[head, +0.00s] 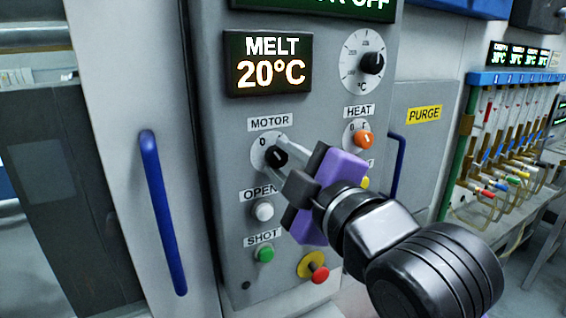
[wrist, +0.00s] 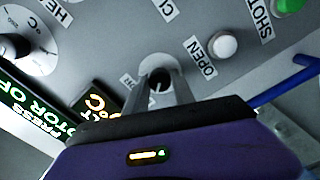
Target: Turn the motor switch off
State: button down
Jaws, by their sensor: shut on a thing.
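The motor switch (head: 276,157) is a black knob on a pale round dial under the MOTOR label on the grey panel. My gripper (head: 283,153) reaches it from the right, with its fingers shut on the knob. The wrist view also shows the motor switch (wrist: 158,82) between the two fingertips (wrist: 158,92). The 0 mark shows at the upper left of the dial; the fingers hide its right side. I cannot tell the knob's exact pointing direction.
The orange HEAT knob (head: 363,139), white OPEN button (head: 264,211), green SHOT button (head: 264,254) and red knob (head: 319,273) sit close by. The MELT display (head: 269,63) reads 20°C. A blue handle (head: 163,212) stands at the left.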

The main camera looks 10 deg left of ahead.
jog(key=c, duration=1.1)
grip_release()
jog(key=shift+o, duration=0.2)
jog(key=b+v, duration=0.1)
jog(key=v, duration=0.6)
jog(key=shift+s+d, duration=0.25)
jog(key=shift+s, duration=0.05)
